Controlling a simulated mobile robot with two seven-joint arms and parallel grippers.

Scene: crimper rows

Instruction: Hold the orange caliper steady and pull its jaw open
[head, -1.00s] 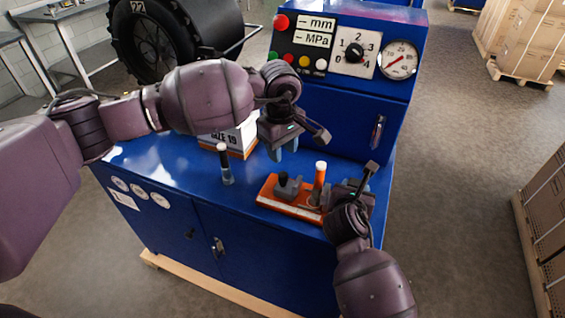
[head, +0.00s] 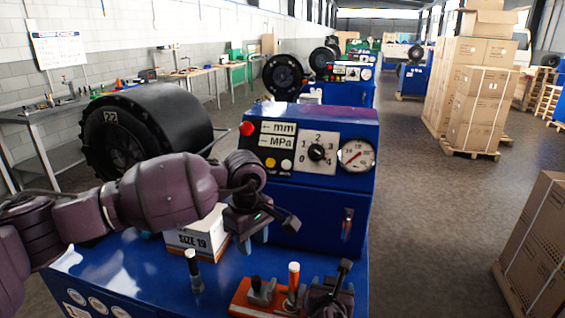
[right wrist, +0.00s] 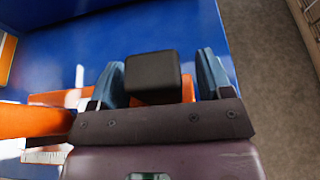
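The orange caliper (head: 240,302) lies on the blue bench at the bottom of the head view, its lower part cut off. It carries a grey jaw block with a black knob (head: 255,282) and an upright orange post with a white top (head: 293,285). My right gripper (right wrist: 162,78) is at the caliper's right end. Its blue fingers stand apart on either side of a black block (right wrist: 152,70), with a gap at the right finger; orange shows behind the block. The orange post (right wrist: 30,121) also shows at left in the right wrist view. My left gripper (head: 254,240) is open and empty above the bench.
A white and orange SIZE 19 box (head: 195,240) stands behind and left of my left gripper. A black-handled tool (head: 193,270) stands upright left of the caliper. The blue control panel (head: 316,150) rises at the back. Bare bench lies at left.

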